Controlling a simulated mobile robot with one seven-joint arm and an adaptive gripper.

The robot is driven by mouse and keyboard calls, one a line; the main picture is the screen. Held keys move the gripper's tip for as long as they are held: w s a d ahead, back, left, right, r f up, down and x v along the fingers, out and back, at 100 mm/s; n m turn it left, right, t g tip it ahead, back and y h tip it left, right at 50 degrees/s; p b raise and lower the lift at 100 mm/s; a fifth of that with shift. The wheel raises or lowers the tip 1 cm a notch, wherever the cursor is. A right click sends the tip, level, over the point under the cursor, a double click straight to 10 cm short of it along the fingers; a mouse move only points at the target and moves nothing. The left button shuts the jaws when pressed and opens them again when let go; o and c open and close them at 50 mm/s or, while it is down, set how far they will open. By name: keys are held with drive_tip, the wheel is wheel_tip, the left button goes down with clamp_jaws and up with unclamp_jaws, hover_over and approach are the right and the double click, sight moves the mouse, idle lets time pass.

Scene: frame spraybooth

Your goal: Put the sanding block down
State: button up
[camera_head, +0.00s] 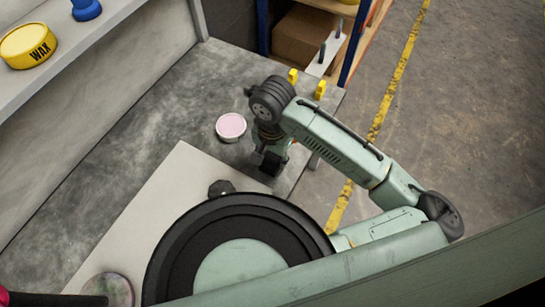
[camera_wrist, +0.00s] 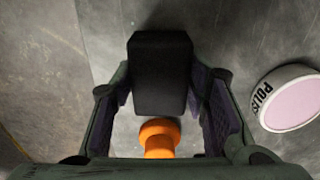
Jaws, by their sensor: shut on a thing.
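The sanding block, a dark block (camera_wrist: 160,75), sits between the two fingers of my gripper (camera_wrist: 160,95) in the wrist view, and the fingers close on its sides. An orange rounded piece (camera_wrist: 158,138) shows below it in the picture; I cannot tell if it belongs to the block. In the head view my gripper (camera_head: 270,160) points down over the grey bench (camera_head: 150,105), near its right edge, with the dark block at its tip. I cannot tell if the block touches the bench.
A polish tin (camera_head: 231,126) stands close to the left of my gripper; it also shows in the wrist view (camera_wrist: 290,98). A pale board (camera_head: 165,205) lies on the bench. Two yellow pieces (camera_head: 293,75) (camera_head: 320,90) sit at the far edge. A wax tin (camera_head: 28,45) stands on a ledge.

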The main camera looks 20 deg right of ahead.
sight(272, 154)
drive_tip(key=shift+f, duration=0.35)
drive_tip(key=shift+f, duration=0.15)
drive_tip(key=o, duration=1)
drive_tip(key=shift+b, duration=0.35)
drive_tip(key=r, duration=0.7)
drive_tip(key=w+r, duration=0.1)
drive_tip(key=r, duration=0.2)
drive_tip(key=shift+r+p, duration=0.3)
drive_tip(key=shift+r, duration=0.1)
drive_tip(key=shift+s, duration=0.1)
